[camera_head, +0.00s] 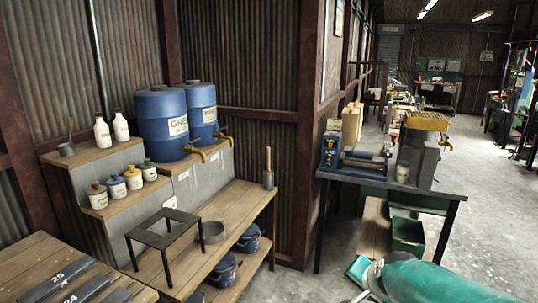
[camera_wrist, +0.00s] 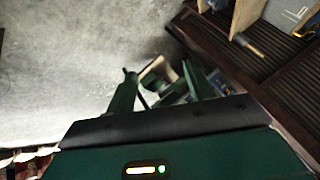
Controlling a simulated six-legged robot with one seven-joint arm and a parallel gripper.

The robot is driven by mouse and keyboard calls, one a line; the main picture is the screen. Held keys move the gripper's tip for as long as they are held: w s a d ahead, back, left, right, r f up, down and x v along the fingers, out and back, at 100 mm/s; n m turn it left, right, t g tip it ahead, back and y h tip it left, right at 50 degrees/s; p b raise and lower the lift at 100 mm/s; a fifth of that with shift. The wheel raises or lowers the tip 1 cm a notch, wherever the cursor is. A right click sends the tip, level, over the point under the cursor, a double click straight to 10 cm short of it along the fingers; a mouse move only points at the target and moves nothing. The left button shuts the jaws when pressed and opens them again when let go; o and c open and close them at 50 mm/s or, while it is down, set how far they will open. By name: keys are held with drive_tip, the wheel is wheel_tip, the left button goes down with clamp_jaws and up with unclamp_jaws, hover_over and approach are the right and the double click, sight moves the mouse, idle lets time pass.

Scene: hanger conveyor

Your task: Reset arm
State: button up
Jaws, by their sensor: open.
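My gripper (camera_wrist: 160,85) shows in the wrist view with two dark green fingers spread apart. It is open. No object is clearly held between the fingers. A small pale and dark shape behind the fingers is blurred, and I cannot tell what it is.
Two blue drums (camera_head: 162,125) with taps stand on a stepped bench at the left. A wooden bench (camera_head: 235,205) runs below them. A dark workbench (camera_head: 395,184) with machines stands right of the corner post (camera_head: 306,130). Concrete floor (camera_head: 488,200) is clear at the right.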

drive_tip(key=s+a+r+n, duration=0.1)
drive_tip(key=s+n, duration=0.2)
drive_tip(key=s, duration=0.3)
drive_tip(key=s+a+r+n+g, duration=0.1)
drive_tip(key=s+a+r+n, duration=0.1)
drive_tip(key=s, duration=0.4)
drive_tip(key=s+a+r+n+g, duration=0.1)
drive_tip(key=s+a+n, duration=0.1)
drive_tip(key=s+n, duration=0.2)
drive_tip(key=shift+s+a+r, duration=0.2)
drive_tip(key=shift+s+r, duration=0.2)
drive_tip(key=shift+s, duration=0.5)
